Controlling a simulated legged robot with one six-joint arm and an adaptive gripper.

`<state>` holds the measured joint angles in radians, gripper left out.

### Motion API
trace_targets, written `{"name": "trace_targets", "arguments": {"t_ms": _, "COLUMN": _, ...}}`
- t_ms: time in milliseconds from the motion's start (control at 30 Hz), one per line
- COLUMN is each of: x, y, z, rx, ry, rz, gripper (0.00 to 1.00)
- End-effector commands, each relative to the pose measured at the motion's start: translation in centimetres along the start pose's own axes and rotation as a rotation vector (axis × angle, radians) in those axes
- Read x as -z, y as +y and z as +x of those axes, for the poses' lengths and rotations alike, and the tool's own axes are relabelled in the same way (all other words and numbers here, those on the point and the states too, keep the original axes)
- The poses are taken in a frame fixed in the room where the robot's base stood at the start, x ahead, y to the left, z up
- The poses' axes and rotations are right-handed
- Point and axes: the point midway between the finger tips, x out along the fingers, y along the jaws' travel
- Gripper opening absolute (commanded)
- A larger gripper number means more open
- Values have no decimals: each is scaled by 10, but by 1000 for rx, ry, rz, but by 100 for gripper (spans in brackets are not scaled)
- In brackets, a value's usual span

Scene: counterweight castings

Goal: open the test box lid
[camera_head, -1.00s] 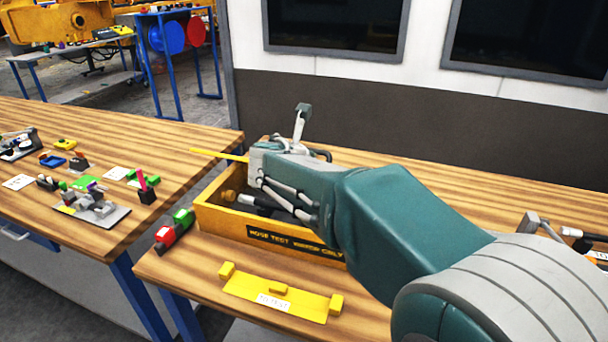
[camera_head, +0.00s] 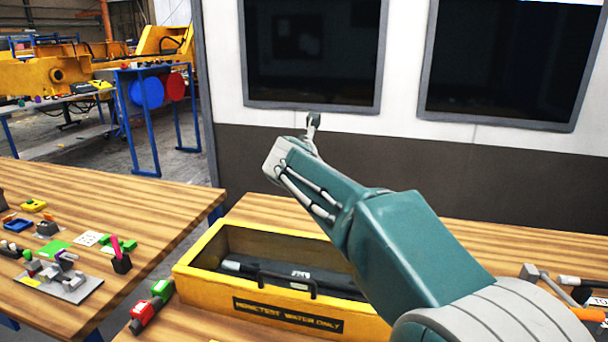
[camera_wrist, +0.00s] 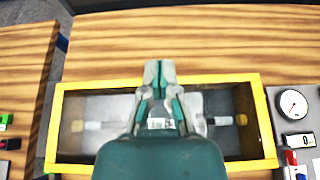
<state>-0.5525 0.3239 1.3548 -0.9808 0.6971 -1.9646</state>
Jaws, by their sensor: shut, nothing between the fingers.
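The test box (camera_head: 200,265) is a long yellow box on the wooden bench, with a hose-test, water-only label on its front. Its lid appears to lie down flat, with a dark handle (camera_head: 287,284) near the front edge and a clear window over a dark hose inside. My gripper (camera_wrist: 160,68) is shut and empty above the box.
Red and green blocks (camera_head: 150,302) stand beside the box's left end. Another bench (camera_head: 150,215) with small parts is at left, across a gap. A round gauge (camera_wrist: 292,104) lies right of the box. Dark wall panels (camera_head: 312,50) are behind.

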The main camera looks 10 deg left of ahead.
Motion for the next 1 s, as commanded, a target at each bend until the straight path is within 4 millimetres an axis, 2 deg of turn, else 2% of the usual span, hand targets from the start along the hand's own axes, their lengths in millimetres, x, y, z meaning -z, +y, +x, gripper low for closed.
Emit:
{"name": "trace_targets", "arguments": {"t_ms": 300, "x": 4, "y": 12, "z": 1, "rx": 2, "ry": 1, "rz": -10, "gripper": 0}}
{"name": "trace_targets", "arguments": {"t_ms": 700, "x": 2, "y": 4, "z": 0, "rx": 2, "ry": 1, "rz": -3, "gripper": 0}}
{"name": "trace_targets", "arguments": {"t_ms": 1000, "x": 4, "y": 10, "z": 1, "rx": 2, "ry": 1, "rz": -8, "gripper": 0}}
